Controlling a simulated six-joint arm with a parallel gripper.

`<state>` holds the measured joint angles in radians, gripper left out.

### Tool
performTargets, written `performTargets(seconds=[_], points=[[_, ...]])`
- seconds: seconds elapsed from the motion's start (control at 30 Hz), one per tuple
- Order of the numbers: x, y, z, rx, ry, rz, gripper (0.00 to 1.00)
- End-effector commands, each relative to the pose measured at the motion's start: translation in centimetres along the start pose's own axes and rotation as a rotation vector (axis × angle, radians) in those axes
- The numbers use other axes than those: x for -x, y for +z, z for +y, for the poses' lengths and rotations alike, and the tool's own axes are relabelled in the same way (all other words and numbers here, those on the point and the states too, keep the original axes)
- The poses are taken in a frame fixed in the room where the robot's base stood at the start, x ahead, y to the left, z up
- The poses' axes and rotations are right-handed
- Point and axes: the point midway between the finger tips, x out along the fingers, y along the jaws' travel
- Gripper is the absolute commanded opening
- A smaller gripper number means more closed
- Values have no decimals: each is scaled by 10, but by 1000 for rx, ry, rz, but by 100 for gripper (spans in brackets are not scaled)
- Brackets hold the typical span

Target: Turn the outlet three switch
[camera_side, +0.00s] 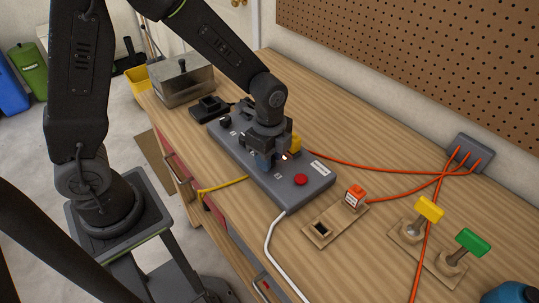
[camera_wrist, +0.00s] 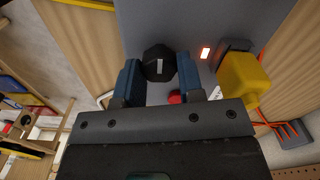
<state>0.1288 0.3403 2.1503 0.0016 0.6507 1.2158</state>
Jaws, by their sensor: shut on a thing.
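The grey control box (camera_side: 318,186) lies on the wooden workbench. My gripper (camera_side: 266,162) points down over its middle. In the wrist view, the gripper's blue fingers (camera_wrist: 157,76) are shut on a black switch knob (camera_wrist: 159,62), one on each side. The knob's white marker line runs nearly up and down in that picture. In the side view the fingers hide the held knob. A lit indicator (camera_wrist: 206,53) glows beside it on the box. The switch's label cannot be read.
A yellow plug (camera_wrist: 240,78) stands in the box close to my right finger. A red button (camera_side: 301,180) and another black knob (camera_side: 225,122) are on the box. Orange cables cross the bench; yellow (camera_side: 429,208) and green (camera_side: 472,241) handled parts stand at right. A metal container (camera_side: 185,82) stands behind.

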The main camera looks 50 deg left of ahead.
Motion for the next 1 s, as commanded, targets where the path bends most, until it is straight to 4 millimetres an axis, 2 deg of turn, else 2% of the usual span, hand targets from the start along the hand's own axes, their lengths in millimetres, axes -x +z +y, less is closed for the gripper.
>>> performTargets(seconds=[0.1, 0.47, 0.67, 1.0], points=[[0, 0, 0, 0, 0, 0, 12], [0, 0, 0, 67, 0, 1, 12], [0, 0, -1, 200, 0, 2, 12], [0, 0, -2, 517, 0, 2, 12]])
